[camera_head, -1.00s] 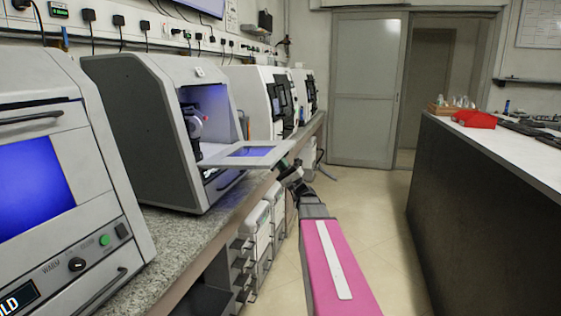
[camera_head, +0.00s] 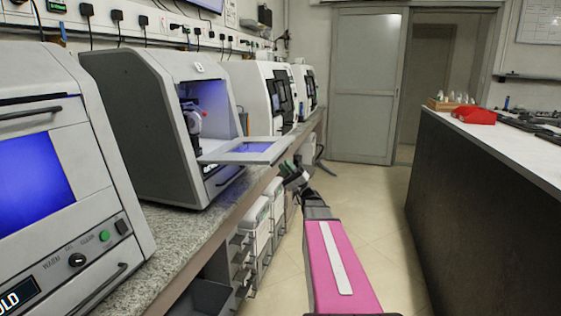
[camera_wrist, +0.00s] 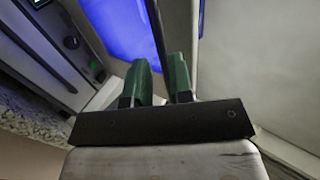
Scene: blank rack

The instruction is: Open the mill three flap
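The mill (camera_head: 135,130) is a grey machine with a dark left side, on the bench left of centre in the head view. Its flap (camera_head: 218,158), a pale panel with a blue window, is folded down and juts out almost level over the bench edge. The chamber behind it is exposed and glows blue. My gripper (camera_head: 290,172) is just below the flap's outer right edge; I cannot tell if they touch. In the wrist view my gripper (camera_wrist: 160,75) has green fingers either side of a thin dark bar (camera_wrist: 157,28), with little gap. Whether they clamp it is unclear.
A nearer mill (camera_head: 60,170) with its window shut stands at the left. More white machines (camera_head: 262,95) stand further along the bench. Drawers (camera_head: 258,232) sit under the bench. A dark counter (camera_head: 480,215) is at the right, with clear floor between.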

